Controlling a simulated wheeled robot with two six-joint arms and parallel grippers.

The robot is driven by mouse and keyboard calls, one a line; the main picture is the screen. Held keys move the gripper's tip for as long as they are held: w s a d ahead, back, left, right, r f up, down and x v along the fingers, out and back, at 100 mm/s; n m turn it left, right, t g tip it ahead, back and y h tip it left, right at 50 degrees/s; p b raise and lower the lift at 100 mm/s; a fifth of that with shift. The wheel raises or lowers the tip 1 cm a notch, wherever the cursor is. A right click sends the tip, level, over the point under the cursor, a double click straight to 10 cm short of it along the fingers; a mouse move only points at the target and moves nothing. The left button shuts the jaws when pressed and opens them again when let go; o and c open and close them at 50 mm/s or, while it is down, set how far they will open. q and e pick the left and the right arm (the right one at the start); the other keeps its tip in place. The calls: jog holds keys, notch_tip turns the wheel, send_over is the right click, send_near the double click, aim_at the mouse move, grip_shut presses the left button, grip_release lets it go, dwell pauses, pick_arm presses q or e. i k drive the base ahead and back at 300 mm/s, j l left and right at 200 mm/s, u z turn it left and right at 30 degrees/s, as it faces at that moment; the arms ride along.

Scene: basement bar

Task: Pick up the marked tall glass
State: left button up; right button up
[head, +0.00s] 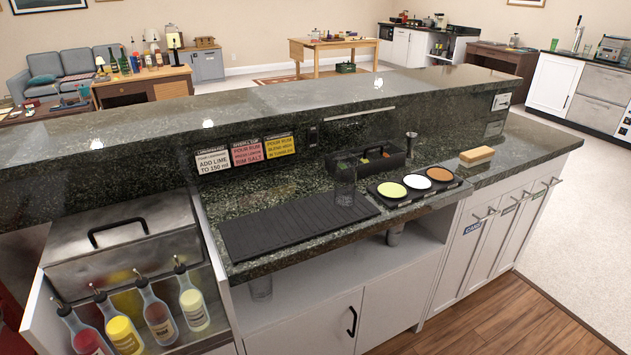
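A clear tall glass (345,188) stands upright on the right part of the black ribbed mat (270,228) on the bar counter. The black caddy (397,160) is behind it and shows partly through it. I cannot make out a mark on this glass. Another clear glass (261,288) stands on the shelf below the counter, partly hidden by the counter's edge. Neither of my grippers is in view.
A black tray (415,188) with three coloured discs lies right of the glass. A metal jigger (411,145) and a wooden-topped block (477,156) are farther right. Several bottles with pourers (158,314) stand at lower left. A raised ledge (270,110) runs behind the counter.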

aim_at(346, 164)
jog(key=i+l+u, duration=0.2)
jog(key=l, duration=0.55)
jog(key=i+l+u, duration=0.15)
jog(key=l, duration=0.55)
jog(key=l+u, duration=0.2)
jog(key=l, duration=0.55)
